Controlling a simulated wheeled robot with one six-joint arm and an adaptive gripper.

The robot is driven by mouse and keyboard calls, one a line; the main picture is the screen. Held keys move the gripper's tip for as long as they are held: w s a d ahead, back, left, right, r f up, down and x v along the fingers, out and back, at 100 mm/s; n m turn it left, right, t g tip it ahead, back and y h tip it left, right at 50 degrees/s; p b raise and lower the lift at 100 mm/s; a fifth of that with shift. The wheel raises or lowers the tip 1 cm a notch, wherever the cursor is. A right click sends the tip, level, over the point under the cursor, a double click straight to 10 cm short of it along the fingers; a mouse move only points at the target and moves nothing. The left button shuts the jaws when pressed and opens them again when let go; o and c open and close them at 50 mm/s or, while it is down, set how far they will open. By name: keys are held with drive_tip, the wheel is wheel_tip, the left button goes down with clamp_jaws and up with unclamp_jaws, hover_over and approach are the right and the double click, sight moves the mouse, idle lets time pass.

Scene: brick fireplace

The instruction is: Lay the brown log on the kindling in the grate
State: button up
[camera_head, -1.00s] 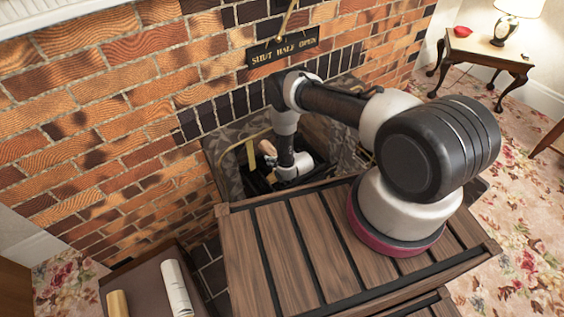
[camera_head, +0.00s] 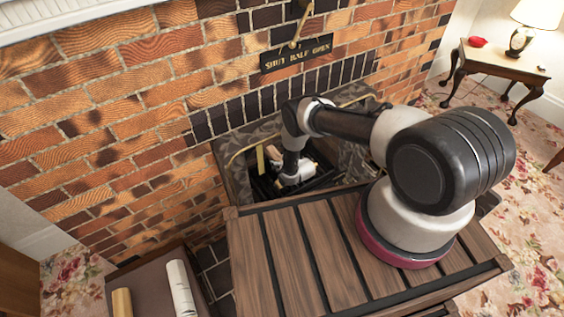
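My arm reaches down into the fireplace opening, and its wrist is low over the dark grate (camera_head: 262,188). The end of my gripper (camera_head: 289,179) is mostly hidden by the wrist and the dark opening. I cannot tell whether its fingers are open or shut, or whether they hold anything. A pale tan upright piece (camera_head: 261,159) shows at the left of the opening, and a whitish shape (camera_head: 306,166) shows just right of the wrist. I cannot tell what either is. No brown log can be made out clearly, and the kindling is not distinct.
A pale birch-like log (camera_head: 182,288) and a tan cylinder (camera_head: 121,302) lie on a dark surface at bottom left. The brick wall (camera_head: 120,110) surrounds the opening, with a damper sign (camera_head: 297,55) above. A side table (camera_head: 500,62) with a lamp stands at right.

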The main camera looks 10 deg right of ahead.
drive_tip(key=shift+f, duration=0.65)
drive_tip(key=o, duration=1.5)
